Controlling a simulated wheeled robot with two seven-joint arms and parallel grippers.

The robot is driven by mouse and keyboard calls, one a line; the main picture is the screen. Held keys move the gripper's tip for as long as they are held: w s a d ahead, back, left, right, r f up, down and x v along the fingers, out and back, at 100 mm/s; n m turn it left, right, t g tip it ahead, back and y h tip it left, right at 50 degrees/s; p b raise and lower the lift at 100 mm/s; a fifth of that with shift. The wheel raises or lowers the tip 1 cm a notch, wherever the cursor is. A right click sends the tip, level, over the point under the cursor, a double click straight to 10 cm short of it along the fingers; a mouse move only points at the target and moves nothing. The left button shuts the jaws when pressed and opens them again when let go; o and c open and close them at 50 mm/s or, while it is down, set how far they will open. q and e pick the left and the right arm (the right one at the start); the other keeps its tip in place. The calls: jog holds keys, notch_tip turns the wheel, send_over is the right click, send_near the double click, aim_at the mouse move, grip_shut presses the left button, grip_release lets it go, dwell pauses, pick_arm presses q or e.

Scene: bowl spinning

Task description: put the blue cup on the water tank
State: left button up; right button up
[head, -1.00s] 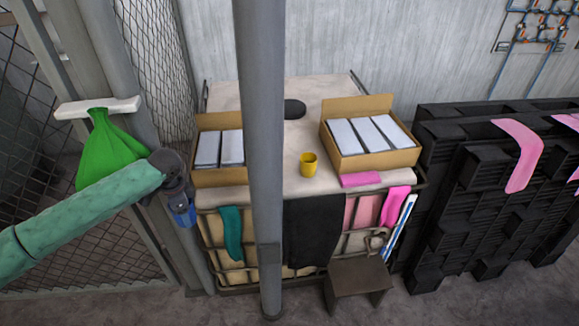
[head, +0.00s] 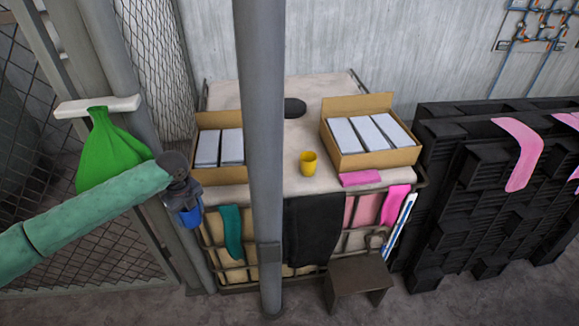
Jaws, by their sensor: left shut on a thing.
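The blue cup (head: 189,217) is in my left gripper (head: 185,205), left of the tank's front left edge and below the level of its top. The gripper is shut on it, and the dark fingers hide part of the cup. The water tank (head: 290,181) is a caged block with a pale top, behind a grey vertical pole. A yellow cup (head: 308,163) stands upright on its top. My right gripper is not in view.
A grey pole (head: 262,150) stands in front of the tank. Two open cardboard boxes (head: 375,158) (head: 207,176) sit on top, with a pink cloth (head: 361,179) by the right one. Cloths hang on the front. A small stool (head: 358,278) stands below. Some bare top shows around the yellow cup.

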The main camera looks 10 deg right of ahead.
pick_arm(q)
jog(key=m, duration=0.4)
jog(key=shift+w+d+m, duration=0.15)
jog(key=shift+d+m, duration=0.05)
jog(key=shift+m, duration=1.8)
jog(key=shift+m, duration=0.3)
